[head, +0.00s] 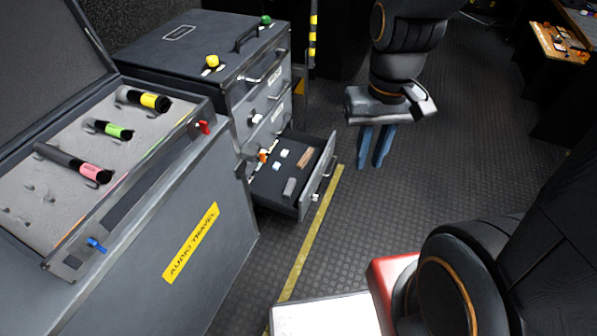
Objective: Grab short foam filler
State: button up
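An open lower drawer (318,172) holds several small items. Among them are a short dark grey block (289,187) and a brown block (305,157). The grey block looks like a foam piece, but I cannot tell for sure which item is the short foam filler. My gripper (371,164) hangs to the right of the drawer, above the floor, with its blue fingers pointing down. The fingers are apart and nothing shows between them.
An open case (190,235) at the left holds microphones with yellow (155,102), green (118,131) and pink (95,173) bands in grey foam. The drawer cabinet (190,47) stands behind it. The floor (375,215) right of the drawer is clear. A workbench (560,45) stands far right.

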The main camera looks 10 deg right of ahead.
aim_at(290, 185)
jog(key=u, duration=0.15)
jog(key=k, duration=0.35)
jog(key=z, duration=0.75)
jog(key=i, duration=1.25)
jog(key=u, duration=0.35)
